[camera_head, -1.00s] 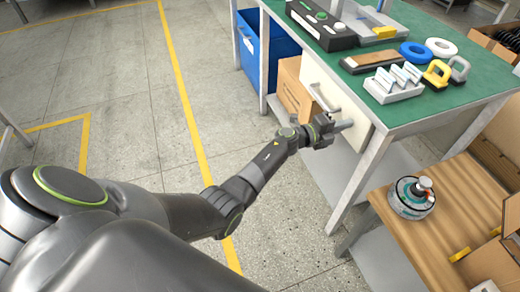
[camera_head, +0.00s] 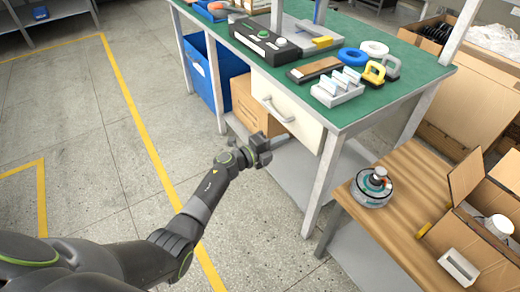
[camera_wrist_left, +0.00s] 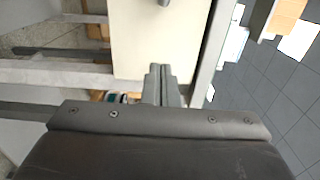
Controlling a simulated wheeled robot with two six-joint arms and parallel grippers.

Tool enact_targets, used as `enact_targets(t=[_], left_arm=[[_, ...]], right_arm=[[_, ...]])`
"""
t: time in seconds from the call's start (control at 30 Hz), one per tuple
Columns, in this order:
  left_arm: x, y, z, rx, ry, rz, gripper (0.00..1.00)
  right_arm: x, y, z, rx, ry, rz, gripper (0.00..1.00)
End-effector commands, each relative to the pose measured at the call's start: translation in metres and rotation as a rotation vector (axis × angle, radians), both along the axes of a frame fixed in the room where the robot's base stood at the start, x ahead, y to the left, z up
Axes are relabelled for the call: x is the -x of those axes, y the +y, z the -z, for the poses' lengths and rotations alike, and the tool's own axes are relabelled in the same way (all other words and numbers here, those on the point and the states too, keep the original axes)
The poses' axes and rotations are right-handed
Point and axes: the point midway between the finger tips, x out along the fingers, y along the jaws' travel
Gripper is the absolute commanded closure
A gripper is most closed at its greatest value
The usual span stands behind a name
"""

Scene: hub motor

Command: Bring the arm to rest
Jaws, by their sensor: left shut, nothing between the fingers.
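My left arm reaches in from the lower left in the head view. Its gripper (camera_head: 280,143) is in front of the workbench's white drawer (camera_head: 288,112), below the drawer handle (camera_head: 276,110). In the left wrist view the two fingers (camera_wrist_left: 163,82) lie together, shut and empty, with the pale drawer front (camera_wrist_left: 150,40) beyond them. Whether the fingertips touch the drawer front cannot be told. My right gripper is not in view.
The green workbench (camera_head: 375,105) carries blue and white rings, padlock-like parts and a black box. A blue bin (camera_head: 205,72) and a cardboard box (camera_head: 250,108) stand under it. A wooden table (camera_head: 400,205) at right holds a hub motor (camera_head: 371,187). Floor at left is free.

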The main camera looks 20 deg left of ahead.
Motion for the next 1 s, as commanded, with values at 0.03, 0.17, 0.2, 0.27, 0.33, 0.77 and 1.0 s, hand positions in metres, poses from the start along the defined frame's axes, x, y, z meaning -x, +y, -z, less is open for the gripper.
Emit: enact_targets(t=[0.03, 0.17, 0.2, 0.27, 0.33, 0.77, 1.0], left_arm=[[0.008, 0.008, 0.000, -0.003, 0.002, -0.002, 1.00], [0.026, 0.023, 0.000, -0.003, 0.002, -0.001, 1.00], [0.032, 0.027, 0.000, -0.003, 0.003, -0.001, 1.00], [0.038, 0.032, 0.001, -0.001, 0.003, -0.001, 1.00], [0.044, 0.037, 0.001, -0.001, 0.002, -0.001, 1.00], [0.056, 0.051, 0.012, 0.046, 0.052, -0.042, 1.00], [0.114, 0.116, 0.110, 0.361, 0.433, -0.411, 1.00]], right_arm=[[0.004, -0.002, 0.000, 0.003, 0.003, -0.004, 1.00], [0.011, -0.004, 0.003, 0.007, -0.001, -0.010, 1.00], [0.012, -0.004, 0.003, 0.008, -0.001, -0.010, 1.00], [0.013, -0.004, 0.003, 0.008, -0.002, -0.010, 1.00], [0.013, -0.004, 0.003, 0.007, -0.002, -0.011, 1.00], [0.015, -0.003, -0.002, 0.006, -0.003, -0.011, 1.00], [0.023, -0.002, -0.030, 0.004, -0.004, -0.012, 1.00]])
